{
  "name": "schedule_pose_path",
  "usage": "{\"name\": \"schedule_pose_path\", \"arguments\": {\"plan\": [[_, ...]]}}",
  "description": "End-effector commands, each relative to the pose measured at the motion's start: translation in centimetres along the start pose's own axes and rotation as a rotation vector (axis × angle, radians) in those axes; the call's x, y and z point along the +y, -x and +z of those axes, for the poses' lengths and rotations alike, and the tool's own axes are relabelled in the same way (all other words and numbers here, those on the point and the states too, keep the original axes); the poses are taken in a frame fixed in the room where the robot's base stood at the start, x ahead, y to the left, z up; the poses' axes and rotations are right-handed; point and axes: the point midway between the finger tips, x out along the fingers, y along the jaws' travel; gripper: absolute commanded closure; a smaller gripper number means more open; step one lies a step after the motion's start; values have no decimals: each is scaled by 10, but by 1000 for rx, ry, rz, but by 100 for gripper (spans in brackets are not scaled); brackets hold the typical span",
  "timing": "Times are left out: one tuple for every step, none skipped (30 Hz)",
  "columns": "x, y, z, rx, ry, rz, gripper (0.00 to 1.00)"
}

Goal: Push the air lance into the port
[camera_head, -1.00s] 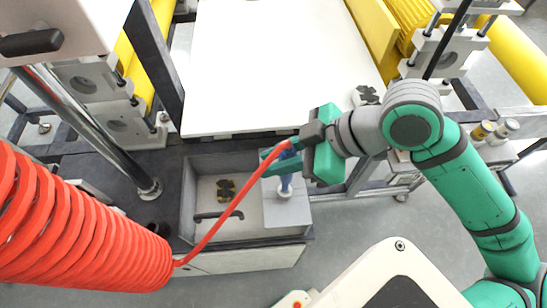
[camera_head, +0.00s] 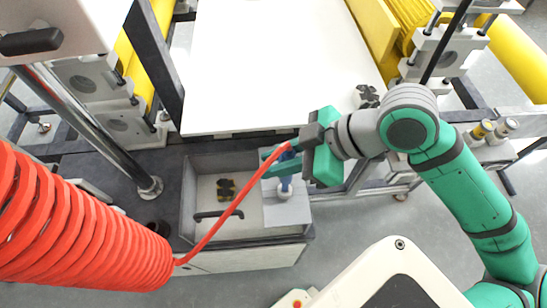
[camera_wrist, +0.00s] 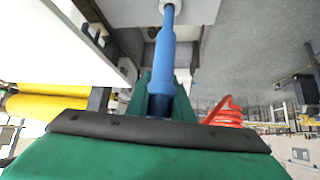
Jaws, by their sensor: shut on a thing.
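The blue air lance (camera_wrist: 160,65) is gripped upright between the green fingers of my gripper (camera_head: 282,164). In the head view its lower blue part (camera_head: 286,181) shows just below the fingers. The red coiled hose (camera_head: 215,232) runs up to its top. The white round port (camera_head: 284,192) sits on the grey block (camera_head: 275,212) at the right of the basin. In the wrist view the lance's narrow end reaches the white port collar (camera_wrist: 178,4) at the top edge. How deep the tip sits is hidden.
The grey basin (camera_head: 188,205) holds a small dark-yellow fitting (camera_head: 226,189) and a black handle. A white sheet (camera_head: 275,65) lies on the machine behind my gripper. A thick red hose coil (camera_head: 85,235) fills the lower left. A metal post (camera_head: 100,140) stands left.

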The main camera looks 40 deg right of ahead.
Motion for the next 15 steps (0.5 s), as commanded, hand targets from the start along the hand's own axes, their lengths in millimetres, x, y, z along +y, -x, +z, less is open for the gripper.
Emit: {"name": "schedule_pose_path", "arguments": {"plan": [[0, -1, 1, 1, 0, 0, 100], [0, -1, 1, 1, 0, 1, 100], [0, -2, 2, 1, 0, 1, 100], [0, -2, 2, 1, 0, 1, 100], [0, -2, 3, 0, 0, 1, 100], [0, -3, 3, 0, 0, 1, 100], [0, -4, 4, 0, 0, 1, 100], [0, -4, 4, 0, 0, 1, 100], [0, -5, 5, 0, 0, 1, 100], [0, -5, 5, 0, 0, 1, 100], [0, -6, 6, 0, 0, 1, 100], [0, -6, 6, 0, 0, 1, 100], [0, -7, 7, 0, 0, 1, 100], [0, -7, 7, 0, 0, 1, 100], [0, -8, 8, 0, 0, 1, 100]]}}
